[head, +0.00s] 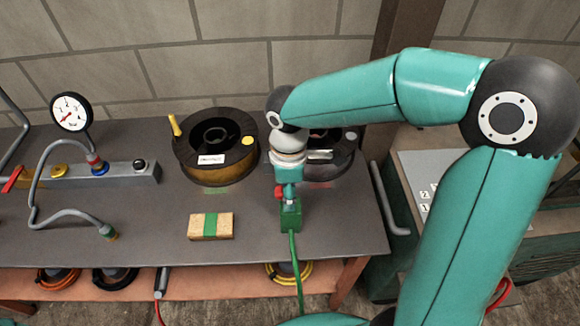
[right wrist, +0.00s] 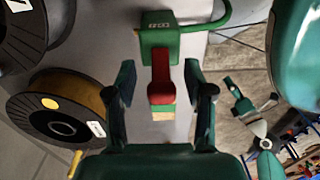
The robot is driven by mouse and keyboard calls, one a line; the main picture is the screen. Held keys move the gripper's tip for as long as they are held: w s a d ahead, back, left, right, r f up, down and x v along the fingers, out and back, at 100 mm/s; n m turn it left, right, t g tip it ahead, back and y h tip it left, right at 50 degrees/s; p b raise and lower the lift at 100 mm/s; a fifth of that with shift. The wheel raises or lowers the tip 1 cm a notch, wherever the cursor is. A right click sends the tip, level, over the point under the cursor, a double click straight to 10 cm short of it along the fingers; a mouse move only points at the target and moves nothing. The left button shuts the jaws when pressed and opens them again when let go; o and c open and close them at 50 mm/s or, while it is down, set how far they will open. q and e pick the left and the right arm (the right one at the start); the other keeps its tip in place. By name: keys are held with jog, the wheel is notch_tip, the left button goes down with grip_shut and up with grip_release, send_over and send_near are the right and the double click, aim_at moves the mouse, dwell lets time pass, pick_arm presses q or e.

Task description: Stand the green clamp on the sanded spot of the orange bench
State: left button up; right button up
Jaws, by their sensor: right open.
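The green clamp (head: 291,216) stands on the dark grey top of the workbench (head: 270,238). A red part sits on it, and a green cable runs from it over the front edge. My right gripper (head: 286,185) is above the clamp, pointing down. In the right wrist view the gripper (right wrist: 163,88) is open, with a finger on either side of the clamp's red part and a gap on both sides. The clamp's green body also shows there (right wrist: 158,44). I cannot make out a sanded spot. My left gripper is not in view.
A cable spool (head: 213,160) stands left of the gripper; another (head: 330,165) is partly hidden behind my arm. A wooden block with a green band (head: 211,226) lies left of the clamp. A pressure gauge (head: 71,112) stands at the left. An orange lower shelf (head: 215,287) shows beneath.

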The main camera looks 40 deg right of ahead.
notch_tip(320, 180, up, 9)
dwell(0.3)
dwell(0.5)
